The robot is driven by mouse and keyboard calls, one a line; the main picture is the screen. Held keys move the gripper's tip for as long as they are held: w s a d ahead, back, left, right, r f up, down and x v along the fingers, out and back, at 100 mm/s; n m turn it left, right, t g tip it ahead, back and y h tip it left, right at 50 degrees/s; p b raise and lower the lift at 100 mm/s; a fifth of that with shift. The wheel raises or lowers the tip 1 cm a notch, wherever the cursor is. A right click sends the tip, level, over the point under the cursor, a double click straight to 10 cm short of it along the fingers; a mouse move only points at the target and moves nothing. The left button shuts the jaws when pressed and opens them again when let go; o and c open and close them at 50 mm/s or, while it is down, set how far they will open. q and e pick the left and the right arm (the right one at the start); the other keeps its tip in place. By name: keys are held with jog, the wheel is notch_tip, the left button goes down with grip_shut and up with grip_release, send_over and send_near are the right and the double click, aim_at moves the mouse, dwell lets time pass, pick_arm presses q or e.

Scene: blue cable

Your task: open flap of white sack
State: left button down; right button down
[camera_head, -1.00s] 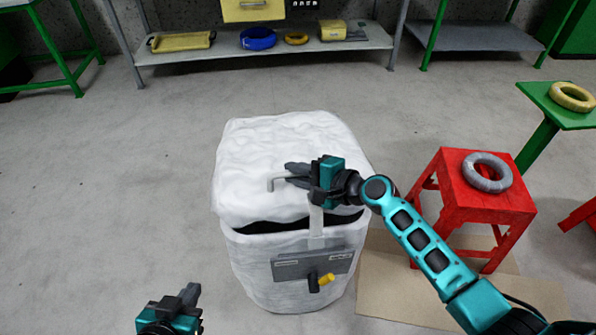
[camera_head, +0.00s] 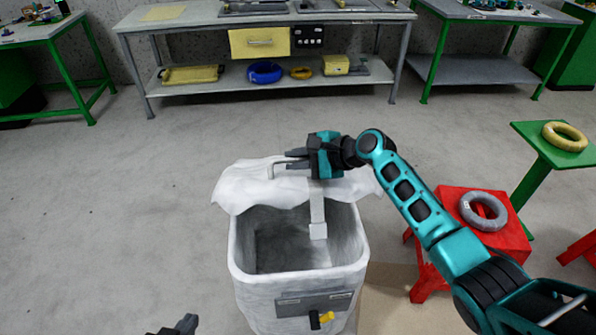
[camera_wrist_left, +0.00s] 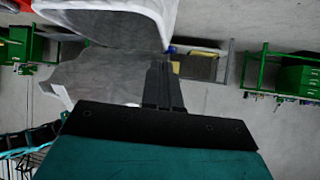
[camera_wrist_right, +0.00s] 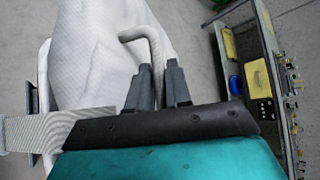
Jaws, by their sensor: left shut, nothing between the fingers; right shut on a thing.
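The white sack (camera_head: 243,262) stands on the floor in the middle of the head view, and its dark, empty-looking inside shows. Its white flap (camera_head: 245,186) is lifted and tilted up at the back of the opening. A pale strap (camera_head: 318,212) hangs from the flap. My right gripper (camera_head: 290,160) is shut on the flap's handle (camera_head: 272,168), a thin bent bar. In the right wrist view the handle (camera_wrist_right: 138,36) runs between the fingers, beside the flap (camera_wrist_right: 95,50). My left gripper (camera_head: 185,325) is shut and empty at the bottom edge, left of the sack.
A red stool (camera_head: 475,206) with a grey ring (camera_head: 484,212) stands right of the sack, under my right arm. A cardboard sheet (camera_head: 385,290) lies beside the sack. A workbench (camera_head: 150,20) stands at the back. The floor on the left is clear.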

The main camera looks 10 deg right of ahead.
jog(key=shift+w+r, duration=0.25)
jog(key=shift+r, duration=0.05)
pick_arm(q)
jog(key=m+t+y, duration=0.2)
jog(key=m, duration=2.9)
send_near(283, 180)
jog(key=r, duration=0.2)
jog(key=m, duration=0.2)
jog(key=x, duration=0.6)
jog(key=r+x, duration=0.1)
jog(key=x, duration=0.2)
jog(key=shift+w+f, duration=0.2)
jog(key=shift+w, duration=0.4)
